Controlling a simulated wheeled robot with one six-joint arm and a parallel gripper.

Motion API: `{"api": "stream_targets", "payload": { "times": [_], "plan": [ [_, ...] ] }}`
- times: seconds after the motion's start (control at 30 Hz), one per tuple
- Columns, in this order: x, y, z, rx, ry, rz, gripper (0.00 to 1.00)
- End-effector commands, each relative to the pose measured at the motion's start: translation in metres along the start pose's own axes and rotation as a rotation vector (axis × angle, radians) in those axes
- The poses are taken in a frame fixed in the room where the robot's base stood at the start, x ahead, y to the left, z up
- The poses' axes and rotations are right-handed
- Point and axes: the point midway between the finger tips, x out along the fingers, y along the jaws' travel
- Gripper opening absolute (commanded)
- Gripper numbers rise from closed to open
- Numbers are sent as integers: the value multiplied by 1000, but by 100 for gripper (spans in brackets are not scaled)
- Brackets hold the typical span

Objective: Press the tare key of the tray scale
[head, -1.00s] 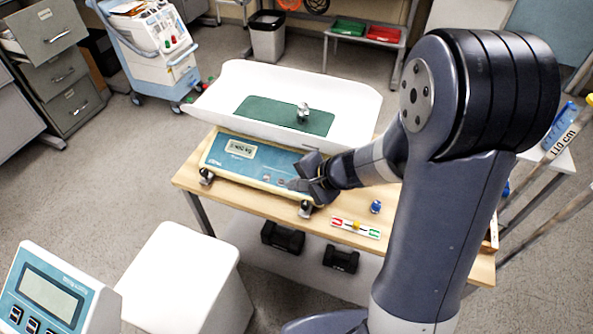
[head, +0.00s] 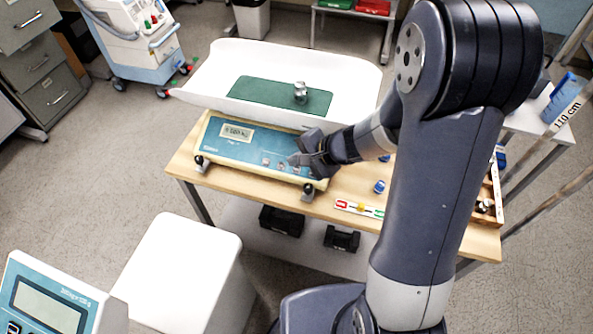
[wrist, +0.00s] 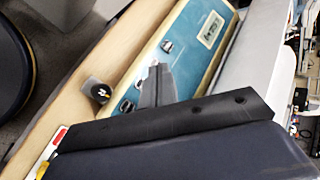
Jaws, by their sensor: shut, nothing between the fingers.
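In the wrist view the tips (wrist: 156,68) lie over the panel between visible keys (wrist: 126,106). Contact cannot be told, and key labels are too small to read.
The scale stands on a wooden table (head: 220,186). A blue-capped item (head: 379,186) and a red-white-green strip (head: 358,208) lie to its right. A white box (head: 180,260) and another blue display unit (head: 50,300) stand in front.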

Motion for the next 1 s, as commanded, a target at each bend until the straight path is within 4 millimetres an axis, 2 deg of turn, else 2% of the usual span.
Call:
{"api": "stream_targets", "payload": {
  "times": [0.03, 0.23, 0.4, 1.0],
  "plan": [
    [8, 8, -5, 3, -1, 2, 0],
    [29, 22, -19, 2, 0, 0, 0],
    [38, 28, -26, -1, 0, 0, 0],
    [40, 30, -29, 0, 0, 0, 0]
  ]
}}
